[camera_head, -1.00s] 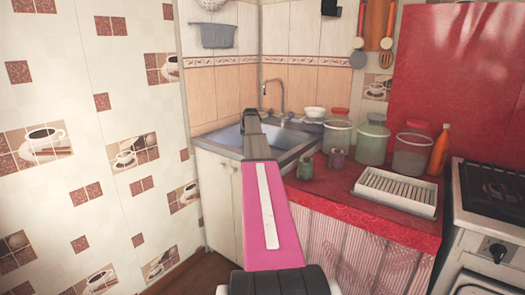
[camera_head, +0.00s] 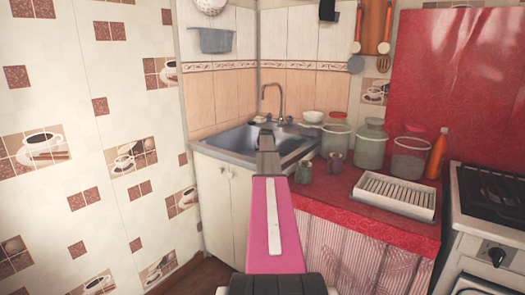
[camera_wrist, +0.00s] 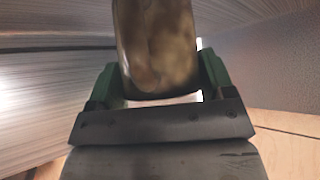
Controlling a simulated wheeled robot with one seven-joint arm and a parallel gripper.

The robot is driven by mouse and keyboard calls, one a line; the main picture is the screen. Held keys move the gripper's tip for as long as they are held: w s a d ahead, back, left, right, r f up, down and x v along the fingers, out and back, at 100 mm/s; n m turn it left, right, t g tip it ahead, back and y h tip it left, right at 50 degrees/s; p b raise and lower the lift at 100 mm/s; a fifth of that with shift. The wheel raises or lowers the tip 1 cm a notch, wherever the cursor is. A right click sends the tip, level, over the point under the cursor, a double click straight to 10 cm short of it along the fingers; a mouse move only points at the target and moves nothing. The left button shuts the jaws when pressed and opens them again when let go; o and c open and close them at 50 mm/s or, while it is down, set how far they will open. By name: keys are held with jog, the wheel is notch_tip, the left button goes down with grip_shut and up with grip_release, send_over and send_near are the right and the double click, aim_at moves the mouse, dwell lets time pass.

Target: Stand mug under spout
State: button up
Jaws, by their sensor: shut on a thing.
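My gripper (camera_wrist: 158,90) is shut on a brownish, mottled mug (camera_wrist: 158,45), which fills the top middle of the wrist view between the two green fingers. The mug's far end is cut off by the frame. In the head view my gripper (camera_head: 266,135) is over the sink (camera_head: 232,140), and my arm hides the mug. The chrome spout (camera_head: 278,92) arches up at the back of the sink, just beyond the gripper. I cannot tell how far the mug is from the spout or from the sink floor.
Several lidded jars, an orange bottle (camera_head: 437,153) and a white dish rack (camera_head: 395,194) are farther right. A tiled wall is at left.

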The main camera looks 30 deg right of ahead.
jog(key=shift+f, duration=0.15)
jog(key=o, duration=1.2)
jog(key=shift+c, duration=0.2)
jog(key=v, duration=1.2)
